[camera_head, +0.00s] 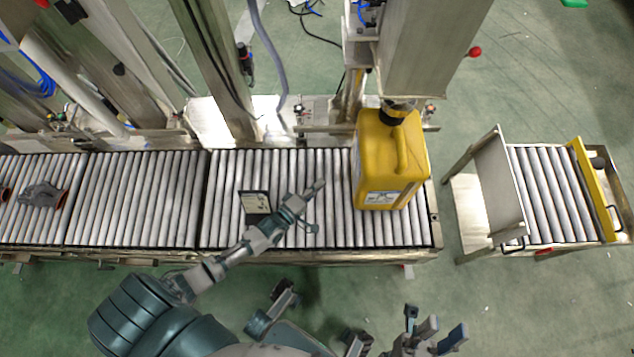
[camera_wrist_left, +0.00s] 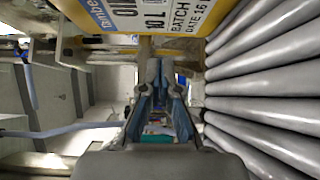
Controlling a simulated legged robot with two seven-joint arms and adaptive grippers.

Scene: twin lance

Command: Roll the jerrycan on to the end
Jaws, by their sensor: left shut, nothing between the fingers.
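The yellow jerrycan (camera_head: 375,150) stands upright near the right end of the roller conveyor (camera_head: 232,225). Its dark cap is at the back and its label faces the front. My left gripper (camera_head: 319,186) is shut and empty, over the rollers to the left of the jerrycan, with a gap between them. In the left wrist view, the closed fingertips (camera_wrist_left: 160,66) are below the jerrycan's labelled yellow side (camera_wrist_left: 198,45). My right gripper (camera_head: 436,332) is low at the bottom, in front of the conveyor; its finger opening is unclear.
A small dark-edged plate (camera_head: 255,202) lies by my left wrist. A dark grey part (camera_head: 42,196) sits on the far-left rollers. A post (camera_head: 425,50) rises behind the jerrycan. Across a gap at right stands a separate roller cart (camera_head: 548,190) with an upright panel (camera_head: 498,182).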

